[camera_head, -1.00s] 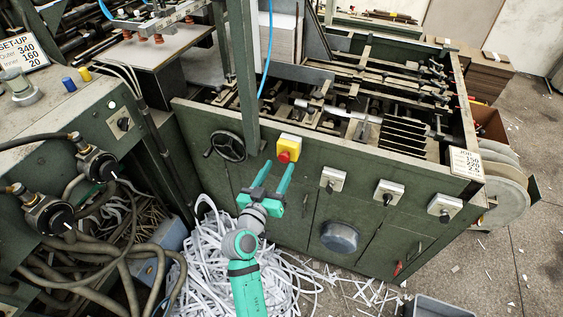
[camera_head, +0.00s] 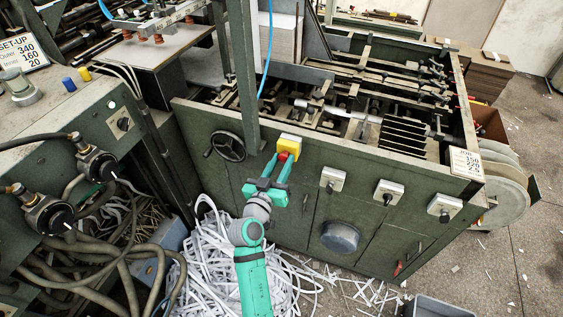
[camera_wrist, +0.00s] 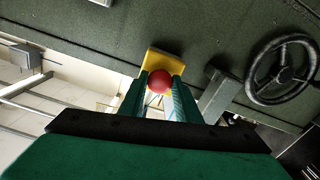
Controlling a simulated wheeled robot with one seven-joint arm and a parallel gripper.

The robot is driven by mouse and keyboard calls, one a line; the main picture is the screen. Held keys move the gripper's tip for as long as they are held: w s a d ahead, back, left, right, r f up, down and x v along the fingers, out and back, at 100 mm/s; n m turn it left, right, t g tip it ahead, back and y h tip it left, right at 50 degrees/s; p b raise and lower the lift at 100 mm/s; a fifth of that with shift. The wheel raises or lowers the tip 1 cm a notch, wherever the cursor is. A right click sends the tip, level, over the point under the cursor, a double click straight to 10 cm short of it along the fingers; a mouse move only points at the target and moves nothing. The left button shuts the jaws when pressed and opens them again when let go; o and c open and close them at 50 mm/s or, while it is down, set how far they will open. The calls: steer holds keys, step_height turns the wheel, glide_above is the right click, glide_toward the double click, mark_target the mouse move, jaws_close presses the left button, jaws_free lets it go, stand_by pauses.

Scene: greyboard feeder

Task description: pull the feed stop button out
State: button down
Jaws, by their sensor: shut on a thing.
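The feed stop button (camera_head: 284,156) is a red knob on a yellow box (camera_head: 290,142) on the green machine's front panel. My gripper (camera_head: 278,163) is at the button, with one teal finger on each side of it. In the wrist view the red button (camera_wrist: 160,82) sits between the two fingertips (camera_wrist: 160,88), in front of the yellow box (camera_wrist: 161,62). The fingers are closed on the button. Part of the red knob is hidden by the fingers in the head view.
A black handwheel (camera_head: 228,146) is left of the button; it also shows in the wrist view (camera_wrist: 281,68). A green post (camera_head: 237,75) rises just left of the yellow box. Switch boxes (camera_head: 332,180) are to the right. Shredded paper (camera_head: 215,265) lies below.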

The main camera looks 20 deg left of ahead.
steer(key=shift+s, duration=0.5)
steer(key=c, duration=1.3)
jaws_free()
steer(key=shift+s, duration=0.1)
steer(key=s, duration=1)
steer(key=shift+s+a, duration=0.2)
steer(key=shift+s, duration=0.15)
